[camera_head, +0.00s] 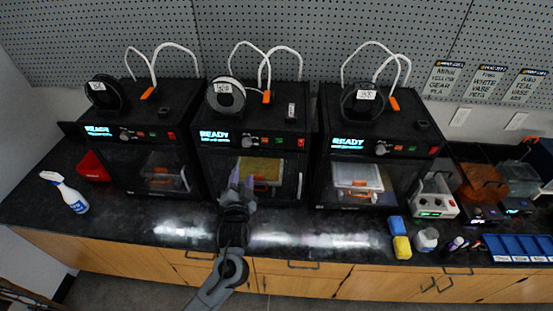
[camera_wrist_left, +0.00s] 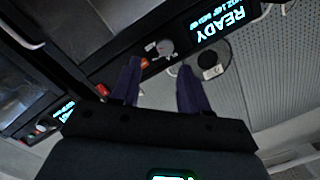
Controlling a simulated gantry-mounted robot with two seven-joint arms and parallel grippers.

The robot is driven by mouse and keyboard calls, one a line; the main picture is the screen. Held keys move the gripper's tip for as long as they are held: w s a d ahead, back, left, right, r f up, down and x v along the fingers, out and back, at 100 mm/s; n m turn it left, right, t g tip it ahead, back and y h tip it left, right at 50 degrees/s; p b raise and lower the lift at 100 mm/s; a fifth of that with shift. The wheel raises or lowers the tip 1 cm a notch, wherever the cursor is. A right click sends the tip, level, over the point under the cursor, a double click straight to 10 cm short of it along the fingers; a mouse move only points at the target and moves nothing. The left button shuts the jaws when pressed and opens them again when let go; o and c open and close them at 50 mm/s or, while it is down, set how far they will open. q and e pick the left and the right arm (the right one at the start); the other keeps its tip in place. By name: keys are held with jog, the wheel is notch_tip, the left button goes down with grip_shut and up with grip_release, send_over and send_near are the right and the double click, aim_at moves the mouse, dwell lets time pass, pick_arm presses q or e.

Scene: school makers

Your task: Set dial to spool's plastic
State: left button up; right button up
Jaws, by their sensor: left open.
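Three black printers stand in a row, each with a lit READY screen and a small dial on its front panel. The dials are on the left printer (camera_head: 125,135), middle printer (camera_head: 250,141) and right printer (camera_head: 381,149). A labelled spool sits on each: left spool (camera_head: 104,93), middle spool (camera_head: 226,97), right spool (camera_head: 362,104). The label text is too small to read. My left gripper (camera_head: 240,181) is open in front of the middle printer's door, below its panel. In the wrist view its purple fingers (camera_wrist_left: 157,84) are apart and empty, with a grey dial (camera_wrist_left: 165,47) beyond them.
The counter front before the printers is mostly clear.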

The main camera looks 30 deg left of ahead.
aim_at(246, 145)
pick_arm(q)
jog(key=x, duration=0.4)
jog(key=r+x, duration=0.1)
jog(key=x, duration=0.2)
jog(key=r+x, duration=0.1)
jog(key=x, duration=0.3)
jog(key=shift+w+a+p, duration=0.2)
jog(key=shift+w+p, duration=0.1)
jog(key=shift+w, duration=0.05)
pick_arm(e)
jog(key=shift+a, duration=0.2)
pick_arm(q)
jog(key=c, duration=0.8)
jog(key=shift+o, duration=0.2)
pick_arm(e)
jog(key=shift+a, duration=0.1)
